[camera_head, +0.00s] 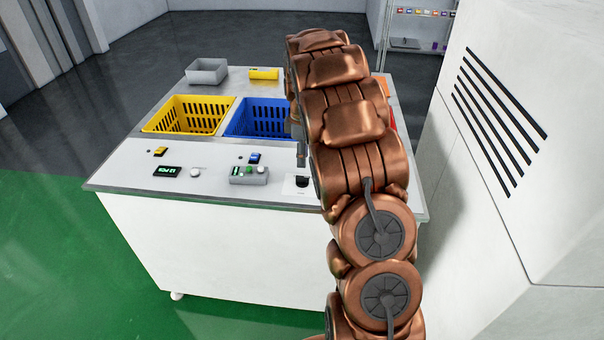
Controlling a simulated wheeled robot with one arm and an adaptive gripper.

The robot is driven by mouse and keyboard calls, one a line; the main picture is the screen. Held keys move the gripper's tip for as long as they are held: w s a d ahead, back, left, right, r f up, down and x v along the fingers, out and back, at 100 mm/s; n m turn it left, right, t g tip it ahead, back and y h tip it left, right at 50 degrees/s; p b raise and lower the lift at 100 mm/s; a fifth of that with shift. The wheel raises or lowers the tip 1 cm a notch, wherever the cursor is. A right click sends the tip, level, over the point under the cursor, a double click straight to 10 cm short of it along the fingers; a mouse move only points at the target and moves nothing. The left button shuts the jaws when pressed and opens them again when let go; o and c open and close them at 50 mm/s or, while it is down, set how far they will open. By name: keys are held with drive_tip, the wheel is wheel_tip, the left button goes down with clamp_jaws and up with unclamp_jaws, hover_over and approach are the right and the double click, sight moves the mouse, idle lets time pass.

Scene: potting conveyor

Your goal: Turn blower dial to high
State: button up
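A black knob (302,181) sits on a white plate (291,189) near the front right of the worktop, partly hidden by my arm. A small white round knob (195,172) stands beside a dark display with green characters (167,171) at the front left. I cannot read which of these is the blower dial. My gripper (301,157) shows only as a grey sliver left of my copper arm, just above and behind the black knob. Its fingers are mostly hidden, and I cannot tell whether it touches the knob.
A grey control box (262,179) with buttons sits left of the plate. Yellow (225,104) and blue (272,103) crates are set behind it. A grey tray (207,67) and yellow item (264,73) are at the back. A tall white cabinet (480,200) stands close on the right.

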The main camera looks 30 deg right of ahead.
sight(302, 176)
wheel_tip(302, 176, down, 6)
drive_tip(key=shift+s+f+p, duration=0.15)
drive_tip(key=shift+p, duration=1)
drive_tip(key=shift+f, duration=0.55)
drive_tip(key=shift+c, duration=0.4)
clamp_jaws()
